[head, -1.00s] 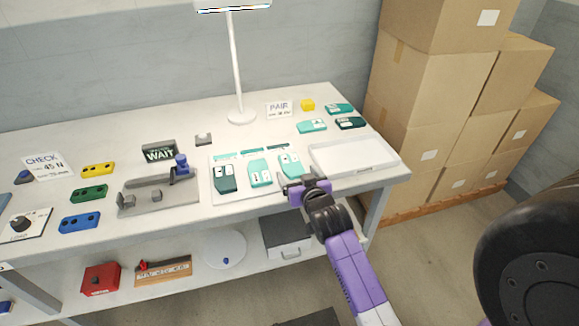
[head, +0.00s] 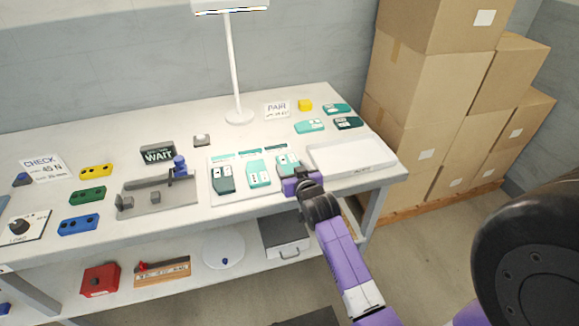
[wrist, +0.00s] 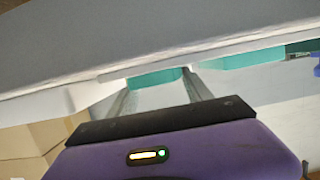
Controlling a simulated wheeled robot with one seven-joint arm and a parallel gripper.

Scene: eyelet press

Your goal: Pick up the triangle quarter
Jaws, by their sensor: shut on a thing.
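Three teal quarters with white patches lie in a row on a white mat (head: 238,195): a dark one (head: 221,179), a light middle one (head: 257,174) and a right one (head: 287,161). The marks are too small to tell which bears a triangle. My gripper (head: 289,175) is at the near end of the right quarter and hides part of it. In the wrist view, a teal piece (wrist: 155,78) shows between the fingers, and my gripper (wrist: 160,92) is shut on it. I cannot tell whether it is clear of the mat.
A white tray (head: 350,166) is just right of my gripper. More teal pieces (head: 310,126) lie behind it, near a yellow block (head: 305,105) and a PAIR card (head: 277,110). A grey press fixture (head: 155,200) stands left of the mat. Stacked cartons (head: 440,110) stand right of the table.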

